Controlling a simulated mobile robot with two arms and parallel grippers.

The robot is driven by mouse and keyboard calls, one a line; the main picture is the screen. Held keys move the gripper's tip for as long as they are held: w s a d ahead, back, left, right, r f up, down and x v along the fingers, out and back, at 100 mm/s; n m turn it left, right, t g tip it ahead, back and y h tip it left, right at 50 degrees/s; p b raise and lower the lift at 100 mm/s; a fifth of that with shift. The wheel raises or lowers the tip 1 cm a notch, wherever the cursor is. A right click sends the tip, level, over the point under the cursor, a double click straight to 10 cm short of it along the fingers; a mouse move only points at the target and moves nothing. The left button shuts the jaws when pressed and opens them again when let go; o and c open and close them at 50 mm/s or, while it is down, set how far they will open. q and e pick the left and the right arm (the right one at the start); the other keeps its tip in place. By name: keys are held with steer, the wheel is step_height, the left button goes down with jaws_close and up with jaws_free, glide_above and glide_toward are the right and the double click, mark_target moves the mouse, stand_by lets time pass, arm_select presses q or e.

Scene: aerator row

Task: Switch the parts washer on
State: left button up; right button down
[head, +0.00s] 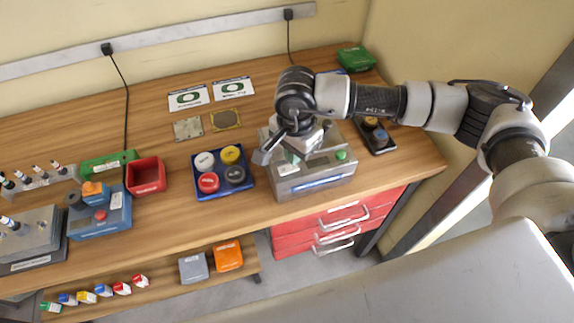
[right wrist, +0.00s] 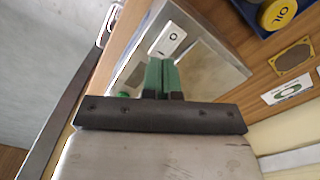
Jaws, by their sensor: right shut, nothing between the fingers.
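A grey box-shaped machine (head: 345,168), which I take to be the parts washer, stands on the bench below my right gripper. It has a green button (head: 341,155) on its right side and a blue label strip on its front. My right gripper (head: 292,155) is shut and empty, its green fingertips over the left part of the machine's top. In the right wrist view the fingertips (right wrist: 163,76) are close to a white plate (right wrist: 168,42) with a dark mark on the grey machine (right wrist: 212,62). I cannot tell whether they touch it. My left gripper is not in view.
A blue tray (head: 224,197) with several coloured lids sits left of the machine. A black tray (head: 380,148) with knobs is to its right. A red bin (head: 147,176) and a blue box (head: 100,222) with a red button stand further left. Red drawers (head: 290,240) are below.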

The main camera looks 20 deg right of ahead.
steer(key=shift+f+b, duration=1.4)
steer(key=shift+b, duration=0.05)
stand_by(1.1)
steer(key=shift+r+p, duration=0.35)
steer(key=shift+r, duration=0.45)
steer(key=shift+r+p, duration=0.9)
steer(key=shift+r, duration=1.85)
steer(key=shift+a, duration=0.1)
